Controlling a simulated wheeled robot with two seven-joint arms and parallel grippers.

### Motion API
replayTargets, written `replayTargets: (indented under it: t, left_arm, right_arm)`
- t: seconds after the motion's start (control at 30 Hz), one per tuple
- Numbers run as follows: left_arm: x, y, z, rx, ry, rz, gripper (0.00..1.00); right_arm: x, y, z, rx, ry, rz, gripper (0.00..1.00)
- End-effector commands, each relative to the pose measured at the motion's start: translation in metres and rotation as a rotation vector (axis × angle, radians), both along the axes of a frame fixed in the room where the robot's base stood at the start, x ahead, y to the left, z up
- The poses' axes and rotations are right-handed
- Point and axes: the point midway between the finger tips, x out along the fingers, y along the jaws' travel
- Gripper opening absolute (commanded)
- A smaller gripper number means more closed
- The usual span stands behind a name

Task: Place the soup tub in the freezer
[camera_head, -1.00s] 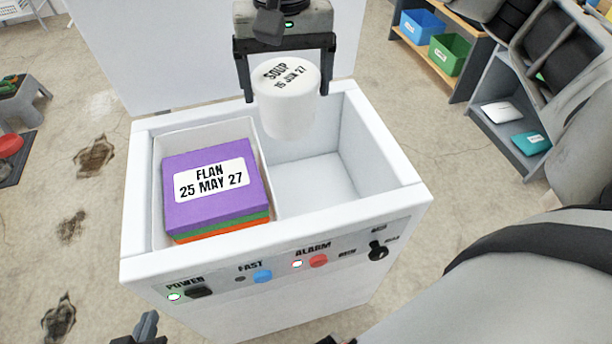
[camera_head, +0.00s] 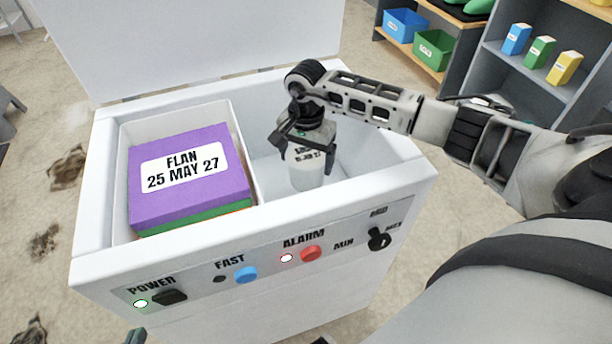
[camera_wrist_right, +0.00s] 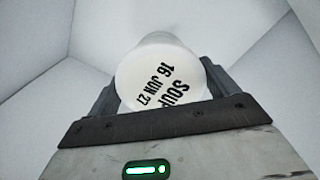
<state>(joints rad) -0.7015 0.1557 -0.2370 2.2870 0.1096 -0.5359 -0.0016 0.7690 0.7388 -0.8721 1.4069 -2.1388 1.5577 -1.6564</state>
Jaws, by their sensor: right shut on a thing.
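The soup tub (camera_head: 307,177) is a white cylinder with a lid marked SOUP 16 JUN 27; the lid also shows in the right wrist view (camera_wrist_right: 160,78). My right gripper (camera_head: 306,155) is shut on it from above, a finger on each side. The tub is roughly upright inside the right compartment of the open white freezer (camera_head: 98,215). I cannot tell whether it touches the floor. Only small dark tips, apparently of my left gripper (camera_head: 136,337), show at the bottom edge; its jaws cannot be made out.
A white bin (camera_head: 122,160) with a stack of boxes, the purple FLAN one (camera_head: 190,195) on top, fills the freezer's left side. The raised lid (camera_head: 190,45) stands behind. The front panel (camera_head: 260,265) has buttons and a knob. Shelves with bins stand at the upper right.

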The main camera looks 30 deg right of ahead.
Motion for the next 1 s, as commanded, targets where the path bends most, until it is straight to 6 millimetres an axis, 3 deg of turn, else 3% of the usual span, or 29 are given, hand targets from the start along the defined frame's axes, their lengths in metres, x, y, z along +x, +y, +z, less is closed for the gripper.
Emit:
replayTargets:
  t: [0.43, 0.9, 0.93, 1.0]
  left_arm:
    - [0.004, -0.002, -0.015, 0.0, 0.017, -0.008, 0.0]
    - [0.004, -0.004, -0.021, -0.002, 0.031, -0.011, 0.0]
    - [0.004, -0.004, -0.021, -0.003, 0.032, -0.01, 0.0]
    - [0.004, -0.004, -0.021, -0.003, 0.033, -0.01, 0.0]
  right_arm:
    - [0.0, 0.001, -0.048, 0.002, 0.0, 0.001, 0.43]
    - [0.001, 0.0, -0.053, 0.001, -0.003, 0.002, 0.43]
    - [0.0, 0.0, -0.054, 0.001, -0.001, 0.002, 0.89]
    - [0.0, 0.0, -0.053, 0.001, -0.001, 0.002, 1.0]
